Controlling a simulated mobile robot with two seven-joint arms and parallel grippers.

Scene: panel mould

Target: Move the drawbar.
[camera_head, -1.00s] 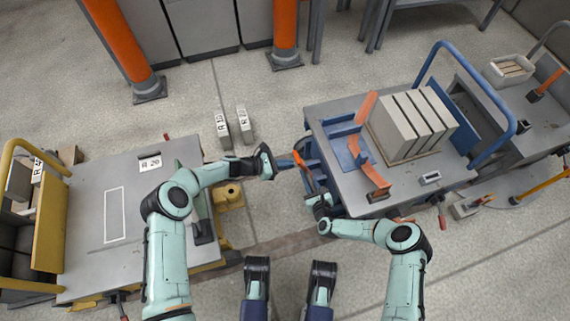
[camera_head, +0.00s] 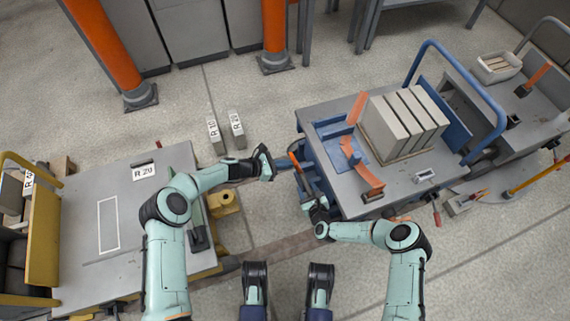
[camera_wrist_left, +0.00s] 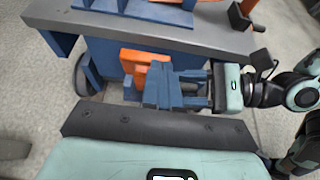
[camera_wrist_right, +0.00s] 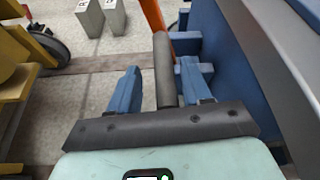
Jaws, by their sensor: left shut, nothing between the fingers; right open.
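The drawbar is an orange bar (camera_head: 294,160) with a dark grip (camera_wrist_right: 166,72), at the left end of the blue cart (camera_head: 312,150). My left gripper (camera_head: 284,163) is shut and empty, its fingertips close to the bar. In the left wrist view its blue fingers (camera_wrist_left: 158,85) are in front of the orange part (camera_wrist_left: 140,62) and hide some of it; I cannot tell if they touch. My right gripper (camera_head: 308,194) is open. In the right wrist view the dark grip shows between its parted fingers (camera_wrist_right: 158,90), not clamped.
Grey blocks (camera_head: 405,125) and orange brackets (camera_head: 366,174) sit on the blue cart. A yellow cart (camera_head: 130,225) marked R 20 stands at left. Two small labelled blocks (camera_head: 215,138) stand on the floor between. Orange posts (camera_head: 276,35) stand behind.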

